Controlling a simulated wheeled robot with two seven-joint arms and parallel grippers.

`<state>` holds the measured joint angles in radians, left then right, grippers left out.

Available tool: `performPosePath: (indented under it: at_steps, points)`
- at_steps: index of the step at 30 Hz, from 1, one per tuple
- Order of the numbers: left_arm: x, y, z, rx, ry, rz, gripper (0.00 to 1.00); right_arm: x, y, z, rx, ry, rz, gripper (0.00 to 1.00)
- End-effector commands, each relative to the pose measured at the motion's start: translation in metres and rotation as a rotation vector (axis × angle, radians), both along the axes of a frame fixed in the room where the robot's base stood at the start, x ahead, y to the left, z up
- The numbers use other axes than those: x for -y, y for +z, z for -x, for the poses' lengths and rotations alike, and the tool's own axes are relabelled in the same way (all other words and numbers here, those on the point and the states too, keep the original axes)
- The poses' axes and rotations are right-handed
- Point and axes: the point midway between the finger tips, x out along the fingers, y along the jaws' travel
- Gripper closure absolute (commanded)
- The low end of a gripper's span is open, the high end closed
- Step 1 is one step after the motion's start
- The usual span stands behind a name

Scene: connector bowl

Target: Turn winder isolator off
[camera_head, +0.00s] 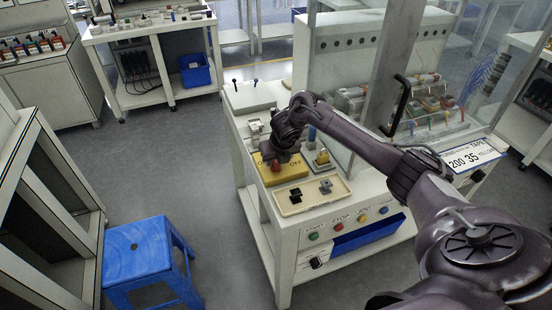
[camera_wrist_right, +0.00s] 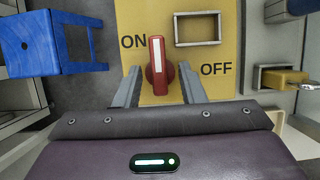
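The winder isolator is a yellow box (camera_head: 284,175) on the machine's table in the head view, with a red knob (camera_head: 276,166) partly under my right gripper (camera_head: 273,157). In the right wrist view the yellow face (camera_wrist_right: 205,88) carries the words ON at left and OFF at right. The red knob (camera_wrist_right: 169,76) has a white-striped handle that points up in that view, between the two words. My right gripper (camera_wrist_right: 158,72) has one grey finger on each side of the knob, with gaps showing. My left gripper is out of view.
A beige tray (camera_head: 322,202) with dark parts lies in front of the box. START and STOP buttons (camera_head: 339,227) sit on the table's front. A clear panel with a black handle (camera_head: 398,105) stands at right. A blue stool (camera_head: 137,250) stands on the floor at left.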

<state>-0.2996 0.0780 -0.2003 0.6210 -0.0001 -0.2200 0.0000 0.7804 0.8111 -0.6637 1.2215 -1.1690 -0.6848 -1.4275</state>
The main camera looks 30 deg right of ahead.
Motion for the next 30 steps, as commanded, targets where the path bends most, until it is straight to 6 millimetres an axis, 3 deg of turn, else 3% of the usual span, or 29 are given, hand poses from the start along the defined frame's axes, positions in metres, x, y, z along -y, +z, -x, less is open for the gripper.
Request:
performPosePath:
  at_steps: [6, 14, 30]
  points:
    - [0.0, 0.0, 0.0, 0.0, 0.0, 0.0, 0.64, 0.0, 0.0, 0.0, 0.0, 0.0, 0.0, 0.65]
    - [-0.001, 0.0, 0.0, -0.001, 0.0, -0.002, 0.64, 0.0, 0.0, 0.0, 0.0, -0.001, 0.0, 0.99]
    - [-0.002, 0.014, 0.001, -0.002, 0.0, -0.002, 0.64, -0.001, 0.003, -0.001, 0.0, -0.12, 0.0, 1.0]
